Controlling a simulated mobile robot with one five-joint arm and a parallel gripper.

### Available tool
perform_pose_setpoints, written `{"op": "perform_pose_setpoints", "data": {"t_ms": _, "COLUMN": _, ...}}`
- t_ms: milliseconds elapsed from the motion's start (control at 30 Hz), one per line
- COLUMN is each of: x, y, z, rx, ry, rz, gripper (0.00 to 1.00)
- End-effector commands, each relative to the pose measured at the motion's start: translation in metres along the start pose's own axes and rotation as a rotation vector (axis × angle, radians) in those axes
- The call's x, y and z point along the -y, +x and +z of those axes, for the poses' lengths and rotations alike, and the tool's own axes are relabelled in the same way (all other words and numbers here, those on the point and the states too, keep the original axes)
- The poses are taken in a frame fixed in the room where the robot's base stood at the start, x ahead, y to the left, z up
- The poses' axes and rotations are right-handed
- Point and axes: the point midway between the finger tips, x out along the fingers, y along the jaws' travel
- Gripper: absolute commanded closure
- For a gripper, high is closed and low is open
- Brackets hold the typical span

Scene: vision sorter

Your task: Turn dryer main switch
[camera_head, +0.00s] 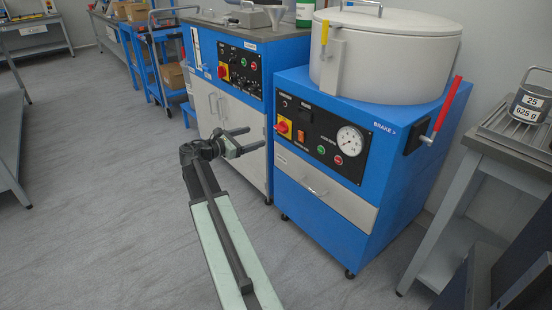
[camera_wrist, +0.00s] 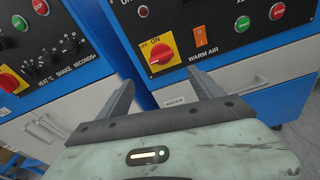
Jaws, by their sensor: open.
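The dryer (camera_head: 401,202) is the blue cabinet with a pale round drum on top. Its main switch (camera_head: 284,127) is a red knob on a yellow plate at the left of its black panel. The switch also shows in the wrist view (camera_wrist: 160,52), top centre, marked ON and OFF; I cannot tell which mark the knob points to. My gripper (camera_head: 257,137) is open and empty, left of the dryer's panel in the head view. In the wrist view its fingers (camera_wrist: 160,80) spread below the switch, apart from it.
A second blue machine (camera_head: 283,50) stands left of the dryer, with a similar red knob (camera_head: 222,71). The dryer has an orange WARM AIR switch (camera_wrist: 200,42), a gauge (camera_head: 350,140) and a red brake lever (camera_head: 447,106). Grey floor (camera_head: 110,200) is clear on the left.

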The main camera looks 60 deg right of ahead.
Motion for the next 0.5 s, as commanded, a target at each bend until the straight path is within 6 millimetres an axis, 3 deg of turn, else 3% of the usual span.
{"op": "perform_pose_setpoints", "data": {"t_ms": 33, "x": 0.004, "y": 0.017, "z": -0.017, "rx": 0.043, "ry": -0.051, "rz": -0.007, "gripper": 0.24}}
{"op": "perform_pose_setpoints", "data": {"t_ms": 100, "x": 0.005, "y": 0.029, "z": -0.013, "rx": 0.088, "ry": -0.111, "rz": -0.013, "gripper": 0.24}}
{"op": "perform_pose_setpoints", "data": {"t_ms": 367, "x": 0.005, "y": 0.039, "z": -0.001, "rx": 0.129, "ry": -0.166, "rz": -0.017, "gripper": 0.24}}
{"op": "perform_pose_setpoints", "data": {"t_ms": 500, "x": 0.005, "y": 0.058, "z": 0.001, "rx": 0.128, "ry": -0.164, "rz": -0.02, "gripper": 0.24}}
